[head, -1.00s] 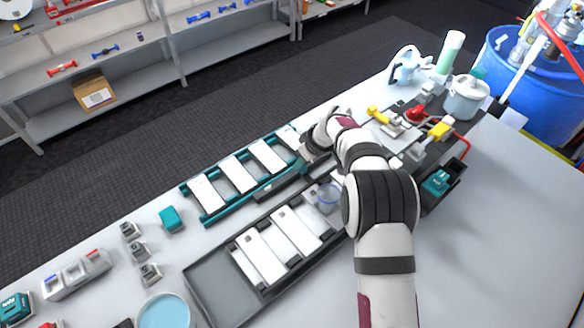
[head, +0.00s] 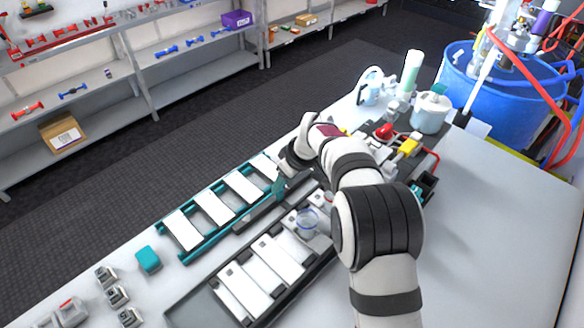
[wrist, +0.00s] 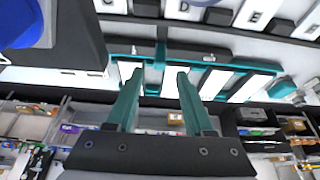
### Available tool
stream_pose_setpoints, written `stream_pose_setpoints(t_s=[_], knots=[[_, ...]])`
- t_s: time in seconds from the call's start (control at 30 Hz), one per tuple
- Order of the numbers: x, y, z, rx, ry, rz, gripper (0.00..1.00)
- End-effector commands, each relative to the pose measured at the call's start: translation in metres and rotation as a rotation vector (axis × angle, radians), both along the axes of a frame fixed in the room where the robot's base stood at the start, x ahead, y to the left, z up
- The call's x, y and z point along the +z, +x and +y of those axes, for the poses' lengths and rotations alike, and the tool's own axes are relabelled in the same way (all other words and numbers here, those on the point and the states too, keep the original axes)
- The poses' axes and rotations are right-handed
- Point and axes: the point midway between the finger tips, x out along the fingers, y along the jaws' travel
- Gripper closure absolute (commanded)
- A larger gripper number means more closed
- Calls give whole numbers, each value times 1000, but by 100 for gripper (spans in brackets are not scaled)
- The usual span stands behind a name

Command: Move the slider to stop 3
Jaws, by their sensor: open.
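My gripper (head: 278,188) hangs over the right part of a teal frame of white plates (head: 203,249). In the wrist view its two teal fingers (wrist: 159,73) are apart. A narrow upright teal-grey piece (wrist: 160,55) shows between the fingertips, with a gap on each side; I cannot tell whether it is the slider. A dark bar (head: 262,212) runs beside the teal frame. The slider and the mark of stop 3 cannot be made out for sure.
A dark tray (head: 196,306) with white plates lies in front; lettered plates such as E (wrist: 254,17) show in the wrist view. A clear cup (head: 307,220) stands near my arm. A teal block (head: 148,259) lies left. A blue drum (head: 505,92) stands right. The right tabletop is clear.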

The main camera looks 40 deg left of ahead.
Motion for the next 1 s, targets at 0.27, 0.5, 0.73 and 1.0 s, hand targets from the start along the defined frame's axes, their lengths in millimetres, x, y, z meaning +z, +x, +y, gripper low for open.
stream_pose_setpoints(t_s=[0.27, 0.5, 0.73, 1.0], knots=[[72, 1, -30, -2, 2, -1, 48], [90, 0, -38, 0, 0, -1, 48], [88, -1, -37, 6, -7, -1, 48], [-14, -84, -51, 694, -711, -397, 48]])
